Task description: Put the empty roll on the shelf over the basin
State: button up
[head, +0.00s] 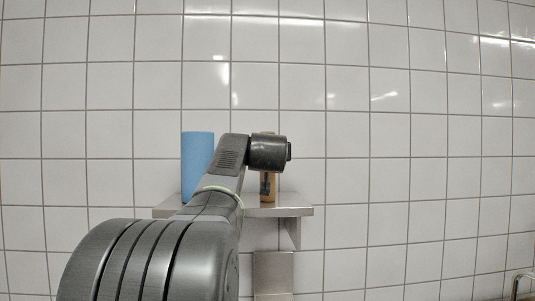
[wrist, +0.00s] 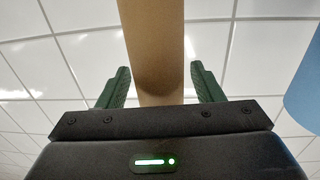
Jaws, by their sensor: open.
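The empty roll (wrist: 157,50), a brown cardboard tube, stands between the two green fingers of my gripper (wrist: 160,85) in the wrist view. My gripper is open, with a gap on each side of the roll. In the head view the roll (head: 268,188) stands upright on the metal shelf (head: 293,211), mostly hidden behind my arm. My gripper is largely hidden there too.
A blue roll (head: 197,160) stands on the shelf to the left of the empty roll; its edge also shows at the right of the wrist view (wrist: 305,90). White tiled wall lies behind. A metal fitting (head: 273,272) is below the shelf, and a tap (head: 522,282) is at the lower right.

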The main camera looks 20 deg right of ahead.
jog(key=b+v, duration=0.3)
jog(key=v, duration=0.8)
